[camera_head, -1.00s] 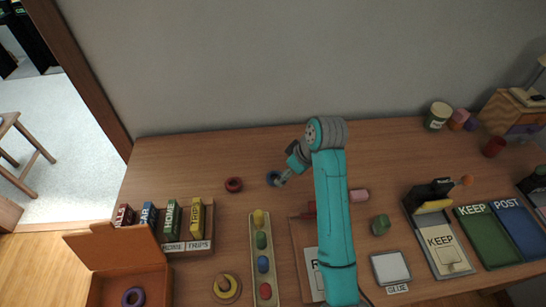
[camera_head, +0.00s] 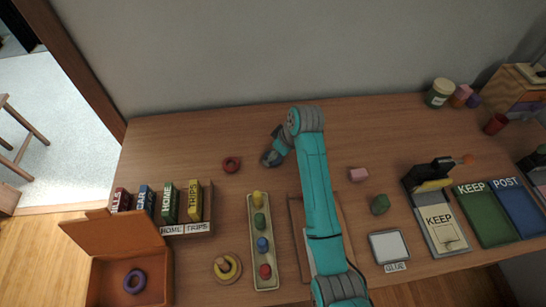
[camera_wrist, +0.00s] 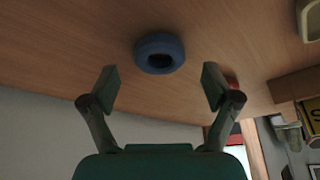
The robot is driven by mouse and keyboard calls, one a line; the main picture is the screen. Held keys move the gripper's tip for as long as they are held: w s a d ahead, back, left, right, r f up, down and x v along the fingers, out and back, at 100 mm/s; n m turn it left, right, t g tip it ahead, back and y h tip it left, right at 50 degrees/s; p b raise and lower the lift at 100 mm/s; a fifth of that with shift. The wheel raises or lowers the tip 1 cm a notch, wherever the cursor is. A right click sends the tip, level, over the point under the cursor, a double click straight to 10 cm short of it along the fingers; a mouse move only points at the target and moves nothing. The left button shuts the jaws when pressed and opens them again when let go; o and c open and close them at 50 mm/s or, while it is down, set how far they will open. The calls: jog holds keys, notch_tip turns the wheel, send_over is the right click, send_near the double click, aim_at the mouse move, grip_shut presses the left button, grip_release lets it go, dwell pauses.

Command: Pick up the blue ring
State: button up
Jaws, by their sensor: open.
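The blue ring (camera_wrist: 160,41) lies on the wooden table in the wrist view, just beyond my fingertips and centred between them. My gripper (camera_wrist: 161,86) is open and empty, with one finger to each side of the ring's line and a gap between it and the ring. In the head view my gripper (camera_head: 270,160) is low over the back middle of the table and hides most or all of the blue ring.
A red ring (camera_head: 231,158) lies close by on the left. A tray of coloured pegs (camera_head: 252,235) is nearer. A pink block (camera_head: 358,174) lies to the right.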

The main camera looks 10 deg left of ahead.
jog(key=shift+x, duration=1.1)
jog(key=c, duration=1)
jog(key=shift+o, duration=0.2)
